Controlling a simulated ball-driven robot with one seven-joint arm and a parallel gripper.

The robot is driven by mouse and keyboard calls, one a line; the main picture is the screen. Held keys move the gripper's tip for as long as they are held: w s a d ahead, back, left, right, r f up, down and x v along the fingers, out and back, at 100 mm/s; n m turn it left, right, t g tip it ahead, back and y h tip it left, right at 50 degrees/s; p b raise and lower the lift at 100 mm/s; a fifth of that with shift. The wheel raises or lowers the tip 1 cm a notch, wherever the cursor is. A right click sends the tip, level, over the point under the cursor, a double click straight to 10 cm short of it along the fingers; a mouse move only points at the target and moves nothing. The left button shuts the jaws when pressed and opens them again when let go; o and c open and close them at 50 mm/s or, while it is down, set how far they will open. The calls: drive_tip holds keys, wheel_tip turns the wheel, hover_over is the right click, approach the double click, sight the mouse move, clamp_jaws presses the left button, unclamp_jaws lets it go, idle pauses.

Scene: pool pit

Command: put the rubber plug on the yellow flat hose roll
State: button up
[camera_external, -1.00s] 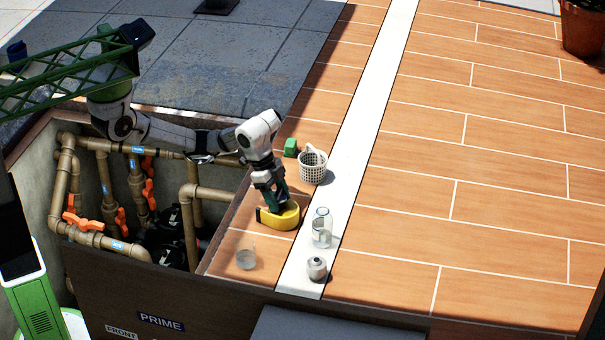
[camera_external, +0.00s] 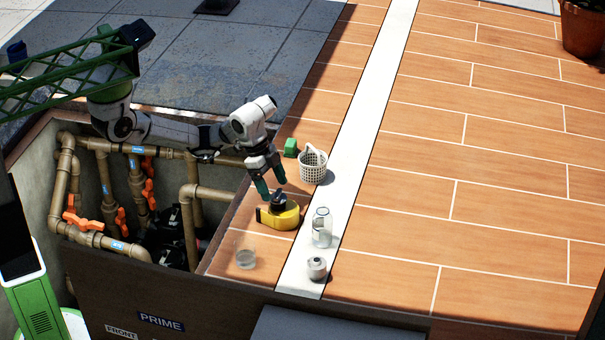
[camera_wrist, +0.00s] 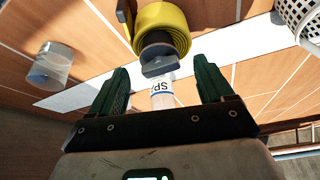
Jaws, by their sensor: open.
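The yellow flat hose roll (camera_external: 283,218) lies on the orange tiles near the pit edge, left of the white strip. The dark rubber plug (camera_external: 278,198) sits on top of the roll. In the wrist view the plug (camera_wrist: 158,54) shows against the yellow coil (camera_wrist: 165,17), with its grey end toward the camera. My gripper (camera_external: 272,188) is open and empty, above and slightly behind the plug, apart from it. In the wrist view its two green fingers (camera_wrist: 160,88) stand wide apart, with the plug beyond them.
A clear cup (camera_external: 246,256) stands in front. The pit with pipes (camera_external: 190,225) lies left.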

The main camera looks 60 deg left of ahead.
drive_tip(key=v, duration=0.7)
drive_tip(key=shift+r+p, duration=0.3)
drive_tip(key=shift+p, duration=0.05)
drive_tip(key=shift+a, duration=0.1)
